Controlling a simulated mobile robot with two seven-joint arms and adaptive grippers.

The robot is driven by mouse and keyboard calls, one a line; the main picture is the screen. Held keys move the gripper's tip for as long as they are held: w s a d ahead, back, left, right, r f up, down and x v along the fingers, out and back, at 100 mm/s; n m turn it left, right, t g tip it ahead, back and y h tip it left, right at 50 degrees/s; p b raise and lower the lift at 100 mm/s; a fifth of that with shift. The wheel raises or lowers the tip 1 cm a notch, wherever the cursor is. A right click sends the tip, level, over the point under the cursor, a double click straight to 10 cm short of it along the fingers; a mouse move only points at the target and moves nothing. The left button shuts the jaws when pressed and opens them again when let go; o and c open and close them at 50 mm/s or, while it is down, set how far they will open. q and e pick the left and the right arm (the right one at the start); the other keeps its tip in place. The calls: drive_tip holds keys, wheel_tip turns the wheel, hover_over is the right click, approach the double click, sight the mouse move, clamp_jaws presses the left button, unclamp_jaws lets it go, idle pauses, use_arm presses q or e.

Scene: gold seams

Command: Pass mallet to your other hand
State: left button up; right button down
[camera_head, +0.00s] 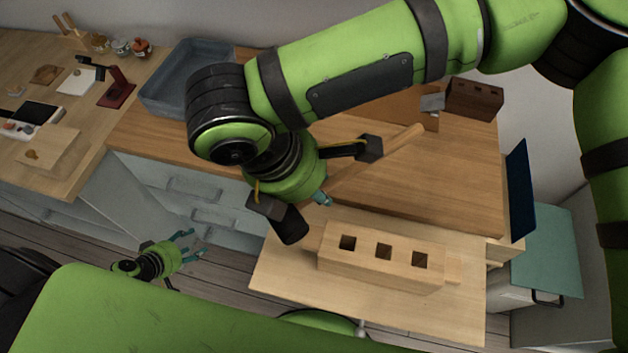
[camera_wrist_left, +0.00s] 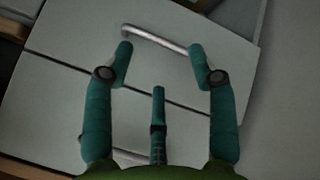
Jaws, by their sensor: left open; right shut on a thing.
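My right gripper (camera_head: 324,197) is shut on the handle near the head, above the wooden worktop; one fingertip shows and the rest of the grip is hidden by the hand. My left gripper (camera_head: 196,243) is open and empty, low in front of the grey drawers, left of and apart from the mallet. The left wrist view shows its spread teal fingers (camera_wrist_left: 160,65) with nothing between them and no mallet in sight.
A pale block with three square holes (camera_head: 380,256) lies on a light wooden board (camera_head: 290,284) near the mallet head. A grey tray (camera_head: 178,92) is at the back. Drawers with a metal handle (camera_wrist_left: 155,40) are beyond the left fingers. A dark blue panel (camera_head: 518,190) stands at right.

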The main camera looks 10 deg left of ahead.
use_arm(q)
drive_tip(key=s+d+f+m+g+y, duration=0.1)
drive_tip(key=s+d+f+m+g, duration=0.6)
drive_tip(key=s+d+f+m, duration=0.4)
drive_tip(key=s+d+f, duration=0.6)
drive_tip(key=s+f, duration=0.1)
drive_tip(key=s, duration=0.3)
drive_tip(key=shift+s+d+f+y, duration=0.15)
drive_tip(key=shift+d+y, duration=0.2)
drive_tip(key=shift+y, duration=0.05)
